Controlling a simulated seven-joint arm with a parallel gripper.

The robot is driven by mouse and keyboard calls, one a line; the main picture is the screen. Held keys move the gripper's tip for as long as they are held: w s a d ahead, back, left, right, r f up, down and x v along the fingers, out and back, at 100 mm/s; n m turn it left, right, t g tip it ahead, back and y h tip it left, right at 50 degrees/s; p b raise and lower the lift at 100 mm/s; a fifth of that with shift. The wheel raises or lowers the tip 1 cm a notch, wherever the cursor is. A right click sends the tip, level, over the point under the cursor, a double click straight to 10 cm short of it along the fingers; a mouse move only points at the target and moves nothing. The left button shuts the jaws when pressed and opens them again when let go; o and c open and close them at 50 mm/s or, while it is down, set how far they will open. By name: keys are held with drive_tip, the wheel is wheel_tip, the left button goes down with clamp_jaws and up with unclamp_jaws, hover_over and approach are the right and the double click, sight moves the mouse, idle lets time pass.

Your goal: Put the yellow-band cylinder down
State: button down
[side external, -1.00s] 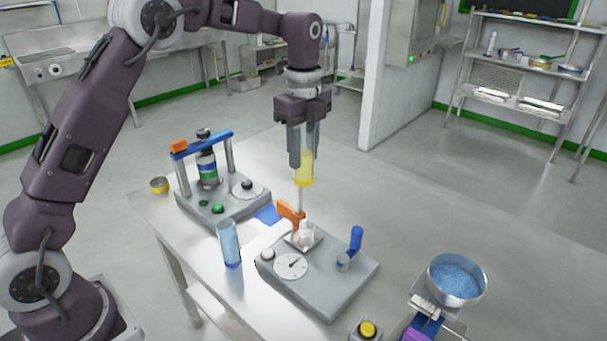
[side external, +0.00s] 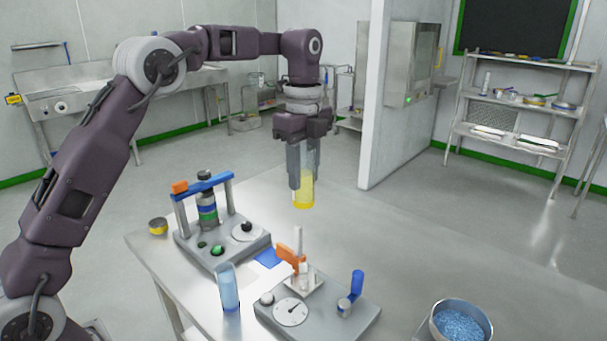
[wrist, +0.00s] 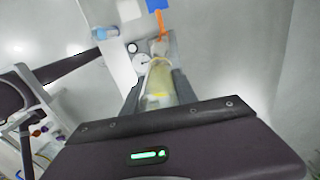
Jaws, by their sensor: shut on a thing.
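The yellow-band cylinder (side external: 304,192) is a clear tube with yellow contents toward its lower end. My gripper (side external: 301,186) is shut on it and holds it roughly upright in the air, above and behind the grey device with the orange clamp (side external: 291,258). In the wrist view the cylinder (wrist: 158,84) sits between the two fingers (wrist: 157,98), with the table beyond it. Its bottom is clear of any surface in the side view.
The bench (side external: 375,262) has bare room on its right. A blue-banded cylinder (side external: 228,288) stands at the front, beside the clamp device. A second device (side external: 222,247) with a blue crossbar stands at left. A bowl of blue granules (side external: 458,326) is at lower right.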

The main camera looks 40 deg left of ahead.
drive_tip(key=s+a+f, duration=0.3)
drive_tip(key=a+f, duration=0.5)
drive_tip(key=s+a+f, duration=0.4)
drive_tip(key=a+f, duration=0.3)
drive_tip(key=f, duration=0.1)
drive_tip(key=shift+n, duration=0.3)
drive_tip(key=f, duration=1)
drive_tip(key=shift+a+f, duration=0.1)
drive_tip(key=shift+a, duration=0.15)
drive_tip(key=shift+f, duration=0.15)
drive_tip(key=c, duration=1)
unclamp_jaws()
drive_tip(key=shift+o, duration=0.2)
